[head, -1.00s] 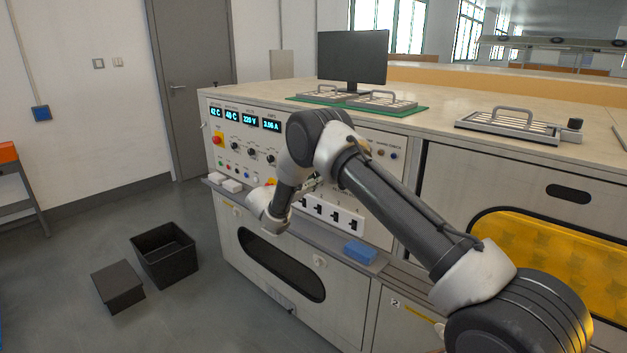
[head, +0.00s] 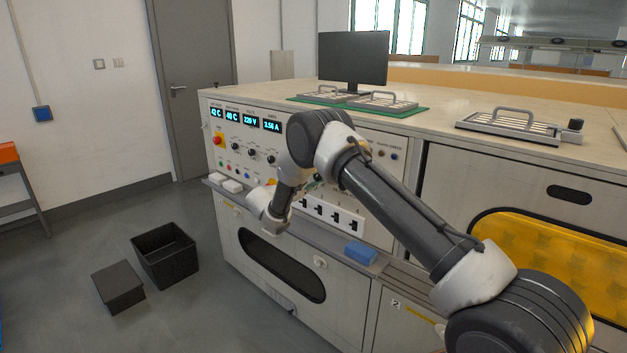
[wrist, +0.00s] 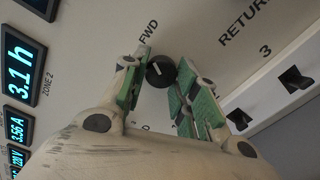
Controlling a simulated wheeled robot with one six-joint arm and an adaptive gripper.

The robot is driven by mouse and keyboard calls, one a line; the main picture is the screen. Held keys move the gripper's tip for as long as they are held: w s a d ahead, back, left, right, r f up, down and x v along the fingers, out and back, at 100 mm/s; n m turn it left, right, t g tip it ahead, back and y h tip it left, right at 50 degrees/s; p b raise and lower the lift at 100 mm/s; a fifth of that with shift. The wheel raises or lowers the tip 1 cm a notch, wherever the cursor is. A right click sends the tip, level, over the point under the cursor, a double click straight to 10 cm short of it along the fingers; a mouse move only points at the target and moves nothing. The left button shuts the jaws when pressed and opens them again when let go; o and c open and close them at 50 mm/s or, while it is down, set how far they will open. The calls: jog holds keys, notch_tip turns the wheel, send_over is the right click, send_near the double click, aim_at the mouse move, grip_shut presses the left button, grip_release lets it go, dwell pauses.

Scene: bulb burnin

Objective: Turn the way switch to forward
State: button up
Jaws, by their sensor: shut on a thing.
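The way switch is a black round knob (wrist: 161,72) with a short white mark, in the middle of the wrist view. The printed FWD label (wrist: 148,31) is just above it, and the white mark leans toward the upper left, roughly to the label's side. My gripper (wrist: 164,62) has its green-padded fingers on either side of the knob and is shut on it. In the head view my own arm hides the knob and most of the gripper in front of the control panel (head: 225,165).
Zone displays (wrist: 18,75) are at the left of the wrist view. A RETURN label (wrist: 245,20) and black rocker switches (wrist: 293,78) are at the right. In the head view, a blue block (head: 360,252) lies on the panel's ledge, and an open black bin (head: 165,255) stands on the floor.

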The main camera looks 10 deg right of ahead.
jog(key=shift+f+m, duration=0.1)
jog(key=shift+m, duration=0.3)
jog(key=o, duration=1)
jog(key=v, duration=1.2)
